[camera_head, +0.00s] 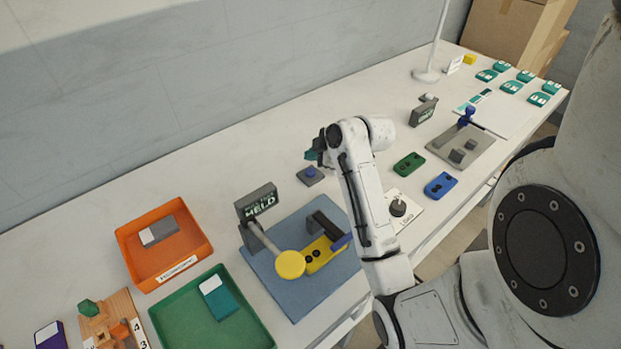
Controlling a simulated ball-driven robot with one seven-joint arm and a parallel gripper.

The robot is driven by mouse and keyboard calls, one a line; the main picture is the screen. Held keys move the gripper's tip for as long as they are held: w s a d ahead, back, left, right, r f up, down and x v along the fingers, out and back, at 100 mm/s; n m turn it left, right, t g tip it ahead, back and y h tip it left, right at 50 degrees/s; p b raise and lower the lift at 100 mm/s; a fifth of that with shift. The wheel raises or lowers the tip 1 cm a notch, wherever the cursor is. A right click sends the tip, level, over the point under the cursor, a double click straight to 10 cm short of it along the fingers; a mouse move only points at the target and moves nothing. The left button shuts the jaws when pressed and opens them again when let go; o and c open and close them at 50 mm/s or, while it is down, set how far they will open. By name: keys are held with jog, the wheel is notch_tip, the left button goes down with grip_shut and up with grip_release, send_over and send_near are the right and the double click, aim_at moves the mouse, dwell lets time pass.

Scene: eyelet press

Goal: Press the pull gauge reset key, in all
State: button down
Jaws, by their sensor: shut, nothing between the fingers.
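A dark gauge box (257,202) stands at the back of a blue-grey mat, with green text that seems to read HELD. A small grey block with a blue round button (311,174) lies on the table behind and right of it; I take this as the reset key, though no label is readable. My gripper (311,156) is shut and empty, with teal tips, above and just behind the blue button in the picture. A gap seems to show between tips and button, but its height is unclear. My wrist partly hides the gripper.
A yellow disc (290,264) and yellow block (322,254) are on the mat (290,304). Green (409,165) and blue (441,186) plates lie right of my arm. A second display box (422,112) stands farther back. Orange (143,272) and green (171,324) trays are at left.

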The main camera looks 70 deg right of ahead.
aim_at(309, 171)
jog(key=shift+f+b, duration=0.5)
jog(key=shift+f, duration=0.75)
jog(key=shift+f, duration=0.1)
dwell(1.0)
jog(key=shift+f, duration=0.3)
jog(key=shift+f+b, duration=0.35)
jog(key=shift+f, duration=0.05)
dwell(0.5)
jog(key=shift+s+a+f, duration=0.1)
jog(key=shift+s+f, duration=0.05)
jog(key=shift+f, duration=0.35)
dwell(0.4)
jog(key=shift+r, duration=0.15)
jog(key=shift+s+d+r+p, duration=0.15)
jog(key=shift+d+r+p, duration=0.05)
jog(key=shift+r+p, duration=0.6)
jog(key=shift+r, duration=0.15)
